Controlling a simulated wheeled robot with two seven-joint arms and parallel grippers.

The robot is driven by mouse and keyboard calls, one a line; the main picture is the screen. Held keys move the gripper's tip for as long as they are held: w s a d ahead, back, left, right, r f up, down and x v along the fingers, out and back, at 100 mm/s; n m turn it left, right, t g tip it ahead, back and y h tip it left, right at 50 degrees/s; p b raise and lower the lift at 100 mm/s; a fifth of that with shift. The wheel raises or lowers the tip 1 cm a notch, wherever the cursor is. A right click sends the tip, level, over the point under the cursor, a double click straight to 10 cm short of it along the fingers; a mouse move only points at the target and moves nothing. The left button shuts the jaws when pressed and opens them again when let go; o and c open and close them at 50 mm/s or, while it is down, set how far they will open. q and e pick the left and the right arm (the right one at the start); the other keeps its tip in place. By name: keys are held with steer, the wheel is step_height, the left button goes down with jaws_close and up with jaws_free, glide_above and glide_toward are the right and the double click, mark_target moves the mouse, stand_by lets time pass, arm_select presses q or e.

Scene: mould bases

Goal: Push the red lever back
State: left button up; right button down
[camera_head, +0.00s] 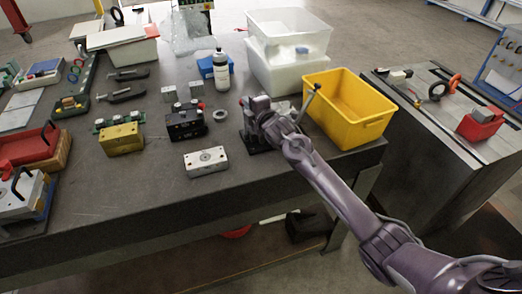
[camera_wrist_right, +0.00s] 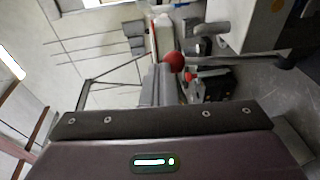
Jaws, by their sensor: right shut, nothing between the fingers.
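A round red knob (camera_wrist_right: 174,61) shows in the right wrist view, right at the tip of my right gripper (camera_wrist_right: 160,80). I cannot tell whether they touch. A second, smaller red spot (camera_wrist_right: 190,76) shows just below it beside a dark block. In the head view my right gripper (camera_head: 258,105) is shut and empty, over a dark-based fixture (camera_head: 258,144) near the table's front right. The arm and gripper hide most of this fixture, and the red knob is not clear there. My left gripper is out of view.
A yellow bin (camera_head: 345,135) stands close to the right of my right gripper. A white steel block (camera_head: 206,161) and a black block (camera_head: 186,124) lie to its left. White bins (camera_head: 290,68) and a bottle (camera_head: 221,72) stand behind.

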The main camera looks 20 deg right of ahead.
steer(key=shift+b+x, duration=0.5)
steer(key=shift+x, duration=0.5)
